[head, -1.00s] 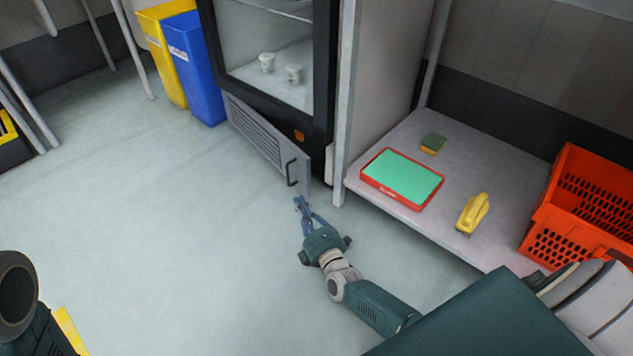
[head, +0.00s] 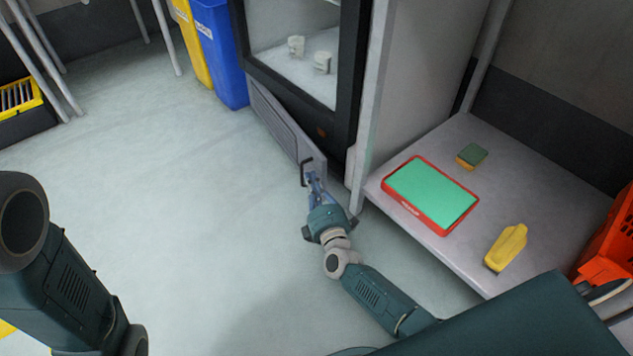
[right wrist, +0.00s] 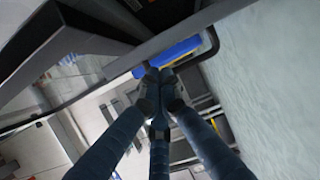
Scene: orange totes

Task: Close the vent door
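The vent door (head: 275,122) is a grey panel low on the dark-framed glass cabinet, with a black handle (head: 303,173) at its right end. It stands slightly ajar, with a dark gap between its right end and the cabinet base. My right gripper (head: 313,182) is at the door's right end, close beside the handle. In the right wrist view its fingertips (right wrist: 160,82) are drawn together, with nothing seen between them. Whether they touch the door I cannot tell. Part of my left arm shows at the left; its gripper is out of view.
The cabinet (head: 345,100) holds white cups. A blue bin (head: 220,55) and a yellow bin (head: 190,40) stand left of it. On the low shelf at the right are a red-and-green tray (head: 430,195), a sponge (head: 472,155), a yellow tool (head: 506,247) and an orange tote (head: 612,235). The floor at left is open.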

